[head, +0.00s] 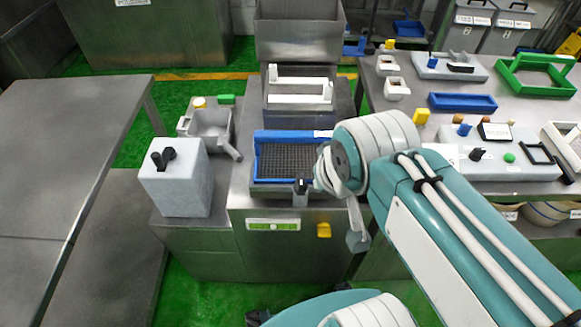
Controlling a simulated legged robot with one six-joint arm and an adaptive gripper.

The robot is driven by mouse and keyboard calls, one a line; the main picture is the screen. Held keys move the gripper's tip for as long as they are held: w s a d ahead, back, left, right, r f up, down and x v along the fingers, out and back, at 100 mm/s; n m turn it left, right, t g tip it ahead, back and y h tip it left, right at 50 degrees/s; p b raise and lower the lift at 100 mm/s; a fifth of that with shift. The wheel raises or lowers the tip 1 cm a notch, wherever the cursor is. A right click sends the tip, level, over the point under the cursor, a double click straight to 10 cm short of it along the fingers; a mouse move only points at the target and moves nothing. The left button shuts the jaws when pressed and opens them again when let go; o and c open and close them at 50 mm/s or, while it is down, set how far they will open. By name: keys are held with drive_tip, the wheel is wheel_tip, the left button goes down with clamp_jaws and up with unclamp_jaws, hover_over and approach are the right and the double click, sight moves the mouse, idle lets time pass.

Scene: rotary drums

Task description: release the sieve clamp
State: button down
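The sieve (291,165) is a dark mesh in a blue frame on top of the steel machine (290,221). A small black-topped grey block (301,192) stands at the sieve's front edge; it may be the sieve clamp, but I cannot be sure. My gripper (318,180) is at the sieve's front right corner, close to this block. The wrist covers most of the gripper, so its fingers, and any contact with the block, cannot be made out. A grey lever-like part (357,240) hangs below my wrist on the machine's right side.
A grey box with black knobs (176,184) stands left of the machine, with a grey tray (208,124) behind it. A steel hopper (300,30) rises behind the sieve. A crowded steel bench (415,110) is at right; a bare table (60,150) is at left.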

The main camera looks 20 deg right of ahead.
drive_tip(key=d, duration=0.1)
drive_tip(key=n+g+h, duration=0.1)
drive_tip(key=n+g, duration=0.3)
drive_tip(key=n, duration=0.4)
hover_over(301, 179)
drive_tip(key=s+a, duration=0.3)
drive_tip(key=a, duration=0.1)
wheel_tip(301, 179, down, 4)
drive_tip(key=w+a+f+n+g, duration=0.1)
drive_tip(key=w+a+f+n, duration=0.1)
drive_tip(key=w+f+n, duration=0.1)
drive_tip(key=w+a+f+n+g+h, duration=0.1)
drive_tip(key=w+a+f+n, duration=0.1)
drive_tip(key=w+f, duration=0.4)
drive_tip(key=shift+w+f+n+h, duration=0.3)
drive_tip(key=shift+f+n, duration=0.4)
drive_tip(key=shift+f, duration=0.25)
drive_tip(key=shift+f, duration=0.1)
drive_tip(key=shift+g, duration=0.3)
drive_tip(key=x, duration=0.9)
drive_tip(key=shift+d+f, duration=0.1)
drive_tip(key=shift+f, duration=0.15)
drive_tip(key=d, duration=0.1)
drive_tip(key=s+d, duration=0.1)
drive_tip(key=d, duration=0.1)
drive_tip(key=shift+d+f, duration=0.1)
drive_tip(key=shift+f, duration=0.05)
drive_tip(key=shift+s+d, duration=0.1)
drive_tip(key=shift+d, duration=0.35)
